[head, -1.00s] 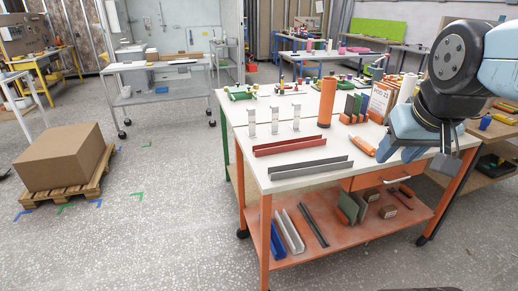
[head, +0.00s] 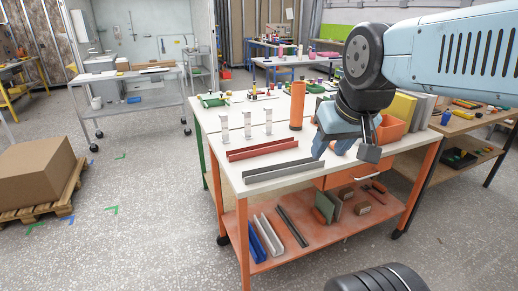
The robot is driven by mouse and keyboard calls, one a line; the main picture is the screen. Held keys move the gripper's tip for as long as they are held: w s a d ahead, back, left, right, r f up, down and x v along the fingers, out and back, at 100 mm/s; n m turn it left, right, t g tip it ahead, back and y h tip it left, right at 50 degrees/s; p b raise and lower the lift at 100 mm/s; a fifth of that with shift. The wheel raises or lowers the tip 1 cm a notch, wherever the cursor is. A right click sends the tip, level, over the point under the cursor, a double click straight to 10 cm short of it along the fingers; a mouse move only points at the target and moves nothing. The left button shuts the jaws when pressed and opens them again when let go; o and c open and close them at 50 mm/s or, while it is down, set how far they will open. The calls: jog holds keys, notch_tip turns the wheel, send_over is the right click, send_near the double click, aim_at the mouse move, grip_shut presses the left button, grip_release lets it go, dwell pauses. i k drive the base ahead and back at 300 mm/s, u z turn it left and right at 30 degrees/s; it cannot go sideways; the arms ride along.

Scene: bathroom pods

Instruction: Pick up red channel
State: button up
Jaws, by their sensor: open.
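The red channel (head: 262,149) lies flat on the white top of the orange workbench (head: 222,160), near its front left part. A grey channel (head: 285,172) lies just in front of it, roughly parallel and apart from it. My gripper (head: 345,150) hangs over the right part of the bench, to the right of both channels. It is open, with nothing seen between its fingers, and it is clear of the red channel. My arm hides part of the bench top behind it.
Three small clear stands (head: 247,125) and an orange cylinder (head: 297,105) stand behind the red channel. The lower shelf (head: 290,239) holds blue, white and dark channels. A cart (head: 135,98) and a box on a pallet (head: 36,173) stand left. Floor before the bench is clear.

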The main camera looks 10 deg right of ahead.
aim_at(264, 149)
jog(key=i, duration=0.95)
